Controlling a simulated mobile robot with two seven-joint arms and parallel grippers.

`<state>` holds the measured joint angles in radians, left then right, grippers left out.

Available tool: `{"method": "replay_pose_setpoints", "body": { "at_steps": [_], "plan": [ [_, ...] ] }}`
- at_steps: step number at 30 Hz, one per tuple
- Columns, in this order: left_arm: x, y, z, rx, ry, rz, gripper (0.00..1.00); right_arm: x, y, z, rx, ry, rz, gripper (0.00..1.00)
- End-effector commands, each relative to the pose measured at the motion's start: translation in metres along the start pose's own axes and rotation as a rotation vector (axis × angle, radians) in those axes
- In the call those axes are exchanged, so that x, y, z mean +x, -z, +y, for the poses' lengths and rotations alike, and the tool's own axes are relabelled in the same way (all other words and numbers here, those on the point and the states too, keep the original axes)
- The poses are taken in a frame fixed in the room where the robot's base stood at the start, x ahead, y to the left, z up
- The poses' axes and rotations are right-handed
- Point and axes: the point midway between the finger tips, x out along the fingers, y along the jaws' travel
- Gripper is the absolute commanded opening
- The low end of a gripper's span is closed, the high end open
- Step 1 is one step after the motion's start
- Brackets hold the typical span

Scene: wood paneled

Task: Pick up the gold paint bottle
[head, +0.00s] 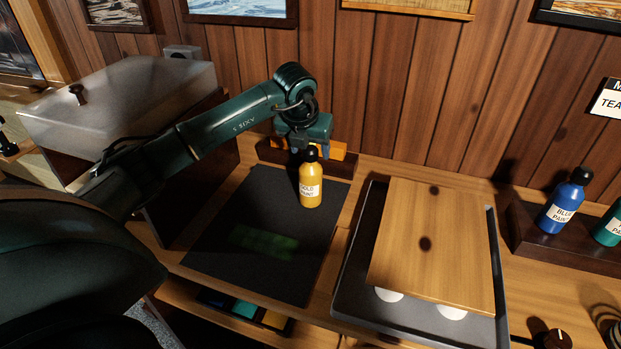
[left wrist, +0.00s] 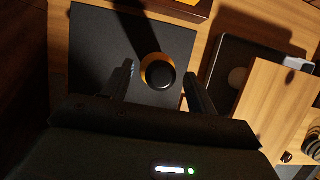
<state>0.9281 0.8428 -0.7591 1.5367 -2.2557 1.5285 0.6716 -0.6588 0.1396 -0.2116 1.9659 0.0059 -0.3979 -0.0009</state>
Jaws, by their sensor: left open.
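The gold paint bottle (head: 310,190) stands upright on a black mat (head: 262,225), near the mat's back right part. It has a black cap and a pale label. In the left wrist view the bottle (left wrist: 158,72) is seen from above, between and a little beyond the two fingers. My left gripper (head: 304,146) is at the bottle's cap, behind or above it, with fingers partly hidden in the head view. In the left wrist view my left gripper (left wrist: 160,82) is open, with a gap on each side of the bottle. My right gripper is not in view.
A dark tray (head: 350,290) with a wooden board (head: 430,240) over it lies right of the mat. A blue paint bottle (head: 563,205) and a teal bottle (head: 610,225) stand in a dark wooden holder at right. A box with a translucent lid (head: 120,95) stands at left.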

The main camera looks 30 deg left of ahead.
Motion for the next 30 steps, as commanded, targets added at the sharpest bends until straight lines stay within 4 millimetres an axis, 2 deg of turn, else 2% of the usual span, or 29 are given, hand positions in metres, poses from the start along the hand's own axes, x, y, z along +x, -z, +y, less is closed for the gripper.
{"method": "replay_pose_setpoints", "body": {
  "at_steps": [4,12,30],
  "plan": [
    [0.014,0.0,-0.001,0.001,0.001,0.001,0.58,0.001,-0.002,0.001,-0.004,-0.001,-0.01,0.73],
    [0.016,0.0,-0.001,0.002,0.001,-0.001,0.56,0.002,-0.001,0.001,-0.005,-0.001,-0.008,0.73],
    [0.015,0.0,-0.001,0.001,0.001,-0.001,0.07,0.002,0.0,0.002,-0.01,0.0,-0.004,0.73]
  ]
}}
